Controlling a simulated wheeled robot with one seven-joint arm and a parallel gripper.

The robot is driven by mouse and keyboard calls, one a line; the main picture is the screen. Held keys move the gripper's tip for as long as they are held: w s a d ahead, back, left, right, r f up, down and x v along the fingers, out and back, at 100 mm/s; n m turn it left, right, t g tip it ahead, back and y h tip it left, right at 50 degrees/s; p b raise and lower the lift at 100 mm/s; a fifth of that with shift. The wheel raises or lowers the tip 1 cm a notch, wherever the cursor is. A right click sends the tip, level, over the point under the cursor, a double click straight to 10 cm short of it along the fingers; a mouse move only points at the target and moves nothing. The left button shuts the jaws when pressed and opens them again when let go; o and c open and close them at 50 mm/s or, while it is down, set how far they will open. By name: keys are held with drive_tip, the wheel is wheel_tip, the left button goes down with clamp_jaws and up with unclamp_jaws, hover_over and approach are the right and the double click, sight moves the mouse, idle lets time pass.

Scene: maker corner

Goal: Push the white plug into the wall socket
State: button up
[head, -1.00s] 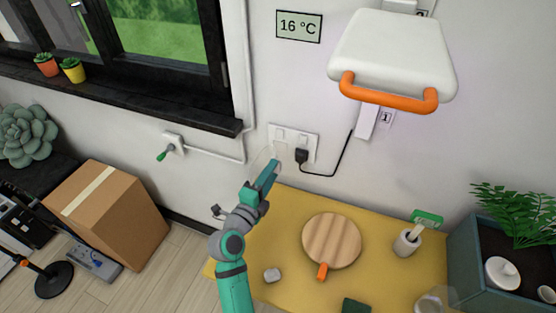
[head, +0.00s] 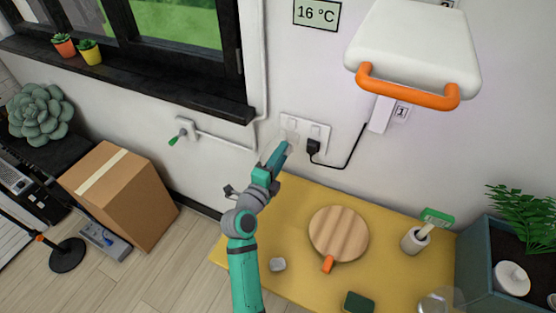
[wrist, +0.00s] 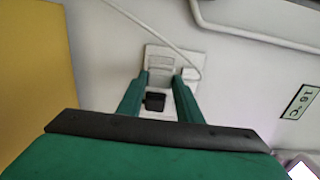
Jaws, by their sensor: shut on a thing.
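The white double wall socket (head: 318,132) is on the wall above the yellow table, and it also shows in the wrist view (wrist: 160,52). A black plug (head: 313,147) fills its right half; in the wrist view this plug (wrist: 155,102) shows between my fingers, beyond them. My gripper (head: 286,148) is at the left half, its fingertips close to the plate. It is shut on the white plug (wrist: 160,77), which shows pale between the fingertips in the wrist view. A white cable (wrist: 150,30) loops to it. The fingers mostly hide the plug in the head view; I cannot tell how deep it sits.
A black cable (head: 350,160) runs from the black plug toward a white wall fixture with an orange bar (head: 408,88). The yellow table (head: 290,215) below holds a round wooden board (head: 338,232). A cardboard box (head: 125,195) stands at left.

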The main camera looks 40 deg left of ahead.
drive_tip(key=shift+x, duration=1.4)
drive_tip(key=shift+w+a, duration=0.2)
drive_tip(key=shift+w, duration=0.2)
idle(1.6)
drive_tip(key=o, duration=1)
drive_tip(key=shift+o, duration=0.2)
drive_tip(key=v, duration=1)
drive_tip(key=shift+s+d, duration=0.2)
drive_tip(key=shift+s, duration=0.2)
